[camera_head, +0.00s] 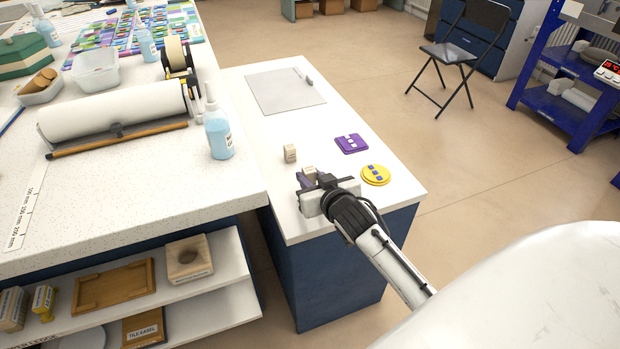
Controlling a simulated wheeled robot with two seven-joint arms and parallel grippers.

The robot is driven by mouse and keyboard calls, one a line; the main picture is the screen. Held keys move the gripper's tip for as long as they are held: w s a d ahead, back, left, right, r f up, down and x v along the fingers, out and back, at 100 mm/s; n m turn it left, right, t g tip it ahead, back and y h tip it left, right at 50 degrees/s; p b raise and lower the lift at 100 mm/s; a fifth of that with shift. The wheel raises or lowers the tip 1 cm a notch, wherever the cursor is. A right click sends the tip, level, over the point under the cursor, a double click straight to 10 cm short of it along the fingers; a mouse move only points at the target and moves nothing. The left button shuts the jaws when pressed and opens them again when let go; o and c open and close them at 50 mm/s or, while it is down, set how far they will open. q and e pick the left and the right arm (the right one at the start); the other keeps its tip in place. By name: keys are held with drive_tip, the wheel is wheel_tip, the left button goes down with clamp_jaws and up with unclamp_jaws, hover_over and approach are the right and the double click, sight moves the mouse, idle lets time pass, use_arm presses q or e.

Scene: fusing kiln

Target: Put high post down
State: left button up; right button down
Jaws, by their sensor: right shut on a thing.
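My right gripper (312,182) is over the near end of the lower white worktop. It is shut on a small beige post (309,172), mostly hidden by the fingers. I cannot tell whether this post touches the worktop. A second beige post (290,153) stands upright on the worktop, just beyond the gripper and to its left, apart from it. My left gripper is not in view.
A purple square piece (351,143) and a yellow disc (375,174) lie right of the gripper. A grey sheet (285,91) lies farther back on the worktop (257,131). A blue bottle (218,132) stands on the higher bench at left.

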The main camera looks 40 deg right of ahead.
drive_tip(key=shift+f, duration=0.2)
drive_tip(key=c, duration=1.5)
unclamp_jaws()
drive_tip(key=shift+r, duration=0.1)
drive_tip(key=shift+r, duration=0.2)
drive_tip(key=p+v, duration=0.1)
drive_tip(key=v, duration=1)
drive_tip(key=s+a+f+n+g+y, duration=0.1)
drive_tip(key=s+a+f+y, duration=0.1)
drive_tip(key=s+a+f, duration=0.3)
drive_tip(key=s+a+f+n+g+y, duration=0.1)
drive_tip(key=s+a+f+n+g, duration=0.1)
drive_tip(key=s+a+f, duration=0.4)
drive_tip(key=s+a+f+n+g+y, duration=0.1)
drive_tip(key=s+a+f+y, duration=0.1)
drive_tip(key=s+a+f, duration=0.3)
drive_tip(key=shift+s+a+f+n+y, duration=0.1)
drive_tip(key=shift+s+f, duration=0.15)
drive_tip(key=shift+f, duration=0.35)
drive_tip(key=shift+s+a+f+n+y, duration=0.1)
drive_tip(key=shift+s+f, duration=0.15)
drive_tip(key=shift+f, duration=0.35)
drive_tip(key=shift+s+a+f+n+y, duration=0.1)
drive_tip(key=shift+s+f, duration=0.2)
drive_tip(key=shift+f, duration=0.25)
